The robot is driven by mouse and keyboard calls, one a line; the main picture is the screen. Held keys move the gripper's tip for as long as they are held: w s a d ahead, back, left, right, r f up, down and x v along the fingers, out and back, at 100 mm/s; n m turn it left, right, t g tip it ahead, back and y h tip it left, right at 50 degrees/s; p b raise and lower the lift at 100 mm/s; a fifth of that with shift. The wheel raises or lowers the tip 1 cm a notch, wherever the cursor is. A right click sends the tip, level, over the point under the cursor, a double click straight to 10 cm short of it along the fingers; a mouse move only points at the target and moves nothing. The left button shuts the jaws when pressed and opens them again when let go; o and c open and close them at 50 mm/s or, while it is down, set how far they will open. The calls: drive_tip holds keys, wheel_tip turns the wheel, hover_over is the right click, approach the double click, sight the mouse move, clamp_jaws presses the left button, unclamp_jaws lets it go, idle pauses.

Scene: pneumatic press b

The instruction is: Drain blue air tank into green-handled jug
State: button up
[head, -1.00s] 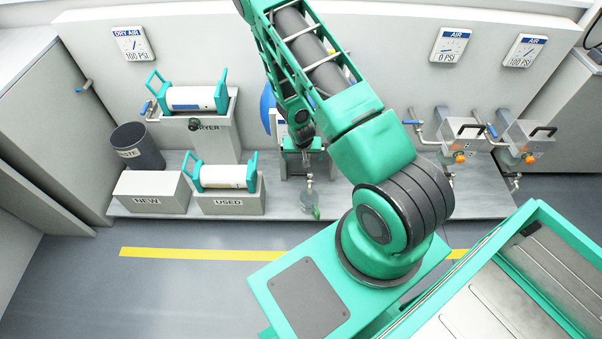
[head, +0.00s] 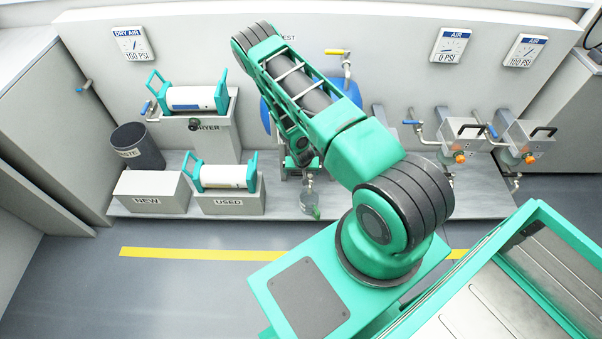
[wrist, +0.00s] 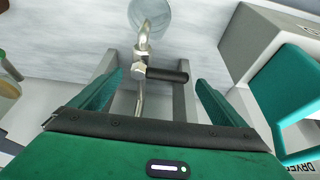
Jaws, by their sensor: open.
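The blue air tank (head: 353,92) is against the back wall in the head view, mostly hidden behind my arm. The clear jug with a green handle (head: 308,198) stands on the low ledge below it. In the wrist view, a metal drain pipe with a black-handled valve (wrist: 168,75) runs up the picture to a round, clear vessel top (wrist: 150,14), which looks like the jug. My gripper (wrist: 159,80) is open, with one green finger on each side of the pipe and valve. I see no contact. In the head view my arm hides the fingers.
The USED box (head: 230,203) and dryer stand (head: 208,140) are left of the jug. A grey box corner (wrist: 250,40) and teal handle (wrist: 285,95) are close at the right in the wrist view. A yellow-handled valve (head: 337,51) is above the tank.

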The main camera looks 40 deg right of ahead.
drive_tip(key=shift+w+d+f, duration=0.15)
drive_tip(key=shift+w+f, duration=0.05)
drive_tip(key=shift+f, duration=0.35)
drive_tip(key=c, duration=1.5)
drive_tip(key=shift+a, duration=0.2)
